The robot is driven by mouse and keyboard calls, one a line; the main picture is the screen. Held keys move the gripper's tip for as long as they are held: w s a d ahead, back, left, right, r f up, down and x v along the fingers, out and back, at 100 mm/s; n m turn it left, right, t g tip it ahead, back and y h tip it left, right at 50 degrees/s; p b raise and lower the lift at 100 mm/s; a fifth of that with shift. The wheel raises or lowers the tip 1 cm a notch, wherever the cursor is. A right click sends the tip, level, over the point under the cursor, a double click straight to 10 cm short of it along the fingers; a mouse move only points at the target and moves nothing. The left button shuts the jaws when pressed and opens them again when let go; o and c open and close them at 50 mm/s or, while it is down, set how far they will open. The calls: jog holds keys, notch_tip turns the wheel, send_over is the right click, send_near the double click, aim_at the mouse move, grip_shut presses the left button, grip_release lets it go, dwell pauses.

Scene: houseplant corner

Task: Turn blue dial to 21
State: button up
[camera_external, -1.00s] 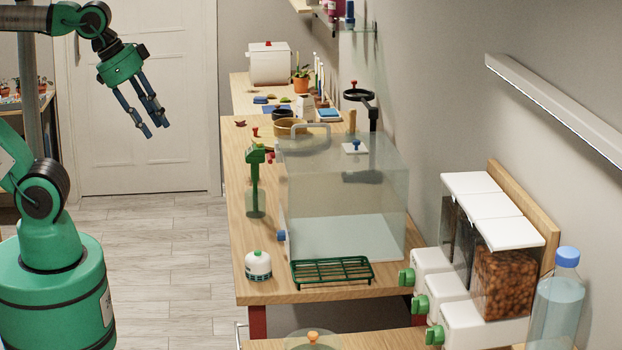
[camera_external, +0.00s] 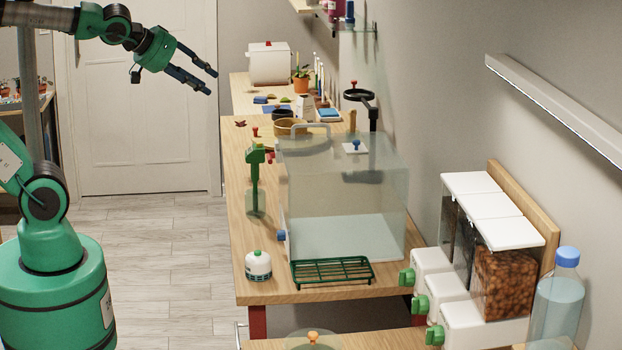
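A small blue dial (camera_external: 281,235) sits on the lower left side of a clear glass box (camera_external: 345,200) on the wooden bench. Its markings are too small to read. A blue knob (camera_external: 356,145) also shows on a pale plate on top of the box. My gripper (camera_external: 211,82) is in the air at the upper left, in front of the door and well away from the blue dial. Its dark fingers are spread apart with nothing between them and point right and slightly down.
A green-headed upright tool (camera_external: 255,180) stands just left of the box. Dispensers with green knobs (camera_external: 421,305) stand at right. The floor at left is clear.

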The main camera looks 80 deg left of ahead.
aim_at(281, 236)
jog(key=w+a+r+n+t+y, duration=0.1)
jog(key=w+a+n+t, duration=0.25)
jog(key=a, duration=0.25)
jog(key=w+a+r+n+t, duration=0.1)
jog(key=w+a+n+t, duration=0.15)
jog(key=a+n, duration=0.3)
jog(key=s+d+f+n+t+h, duration=0.1)
jog(key=f+n+h, duration=0.1)
jog(key=f, duration=2.2)
jog(key=s+f+n+t+h+b, duration=0.1)
jog(key=s+f+n+h, duration=0.1)
jog(key=f, duration=2.3)
jog(key=shift+d+n+h, duration=0.35)
jog(key=shift+n+h, duration=0.25)
jog(key=shift+h, duration=0.5)
jog(key=shift+w, duration=0.1)
jog(key=shift+w+d+b, duration=0.2)
jog(key=shift+w+b, duration=0.5)
jog(key=shift+w, duration=2.7)
jog(key=shift+w+d+b, duration=0.2)
jog(key=shift+w+b, duration=0.45)
jog(key=shift+w, duration=2.75)
jog(key=shift+c, duration=0.3)
